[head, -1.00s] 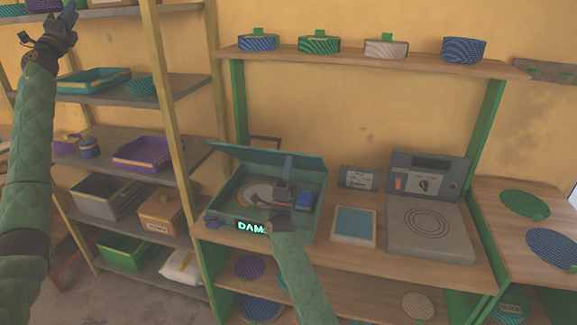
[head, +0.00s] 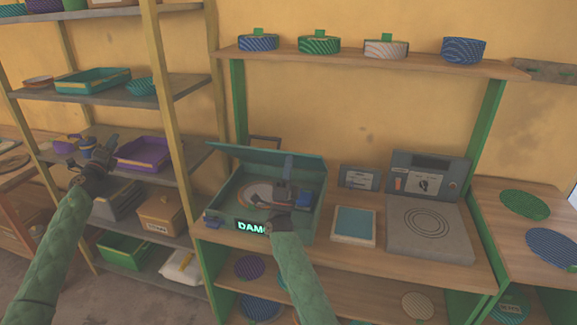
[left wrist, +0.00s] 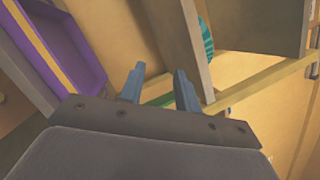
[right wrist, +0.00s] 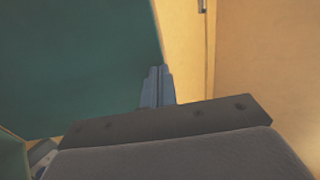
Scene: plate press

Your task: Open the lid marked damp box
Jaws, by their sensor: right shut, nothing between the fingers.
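The dark green damp box (head: 310,222) stands on the wooden bench, its glowing front label (head: 252,227) partly covered by my right arm. Its lid (head: 235,155) is raised and tilted at the back, so the inside shows. In the right wrist view, the fingers (right wrist: 157,85) are together beside a large green panel, apparently the lid (right wrist: 80,60). My left gripper (head: 112,142) is open and empty, in front of the left shelves.
Right of the box are a blue-topped pad (head: 353,225), a small panel (head: 360,178) and a grey press-like device (head: 430,228). A shelf (head: 370,61) with round tins runs above. The left rack (head: 165,90) holds trays, including a purple tray (head: 145,153).

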